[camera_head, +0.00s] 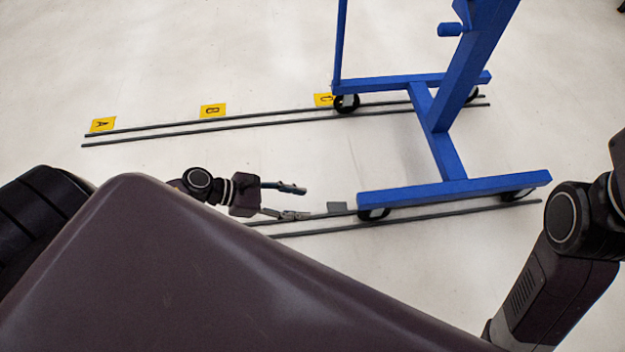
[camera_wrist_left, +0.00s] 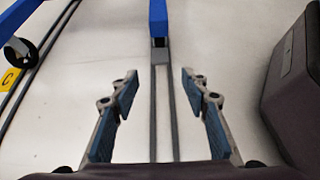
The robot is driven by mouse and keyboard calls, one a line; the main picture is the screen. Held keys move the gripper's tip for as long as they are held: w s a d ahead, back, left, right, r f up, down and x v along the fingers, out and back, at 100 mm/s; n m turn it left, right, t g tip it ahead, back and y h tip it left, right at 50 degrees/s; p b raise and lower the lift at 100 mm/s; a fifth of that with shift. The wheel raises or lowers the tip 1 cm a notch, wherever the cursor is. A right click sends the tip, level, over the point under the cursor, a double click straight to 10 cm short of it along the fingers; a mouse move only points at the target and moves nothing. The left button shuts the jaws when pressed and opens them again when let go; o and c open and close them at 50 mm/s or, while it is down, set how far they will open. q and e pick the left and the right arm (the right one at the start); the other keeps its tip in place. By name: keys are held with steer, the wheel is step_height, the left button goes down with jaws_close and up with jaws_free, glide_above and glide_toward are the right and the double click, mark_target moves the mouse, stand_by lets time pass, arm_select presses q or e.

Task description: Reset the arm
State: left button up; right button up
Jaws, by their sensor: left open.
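My left gripper (camera_head: 296,201) reaches out past the edge of my body in the head view, over the floor near the closer pair of rails. Its fingers are spread and nothing is between them. In the left wrist view the two fingers (camera_wrist_left: 155,92) stand wide apart, with the floor rails (camera_wrist_left: 163,125) running between and beyond them. My right arm (camera_head: 565,255) shows at the right edge of the head view, but its gripper is out of the picture.
A blue wheeled frame (camera_head: 445,150) stands on two pairs of dark floor rails, close to my left gripper. Yellow markers A (camera_head: 103,125), B (camera_head: 213,111) and C (camera_head: 324,99) lie along the far rails. The pale floor at the left is clear.

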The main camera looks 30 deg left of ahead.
arm_select(q)
steer(key=shift+s+a+r, duration=0.25)
steer(key=shift+a+r, duration=0.05)
steer(key=shift+a, duration=0.05)
stand_by(0.3)
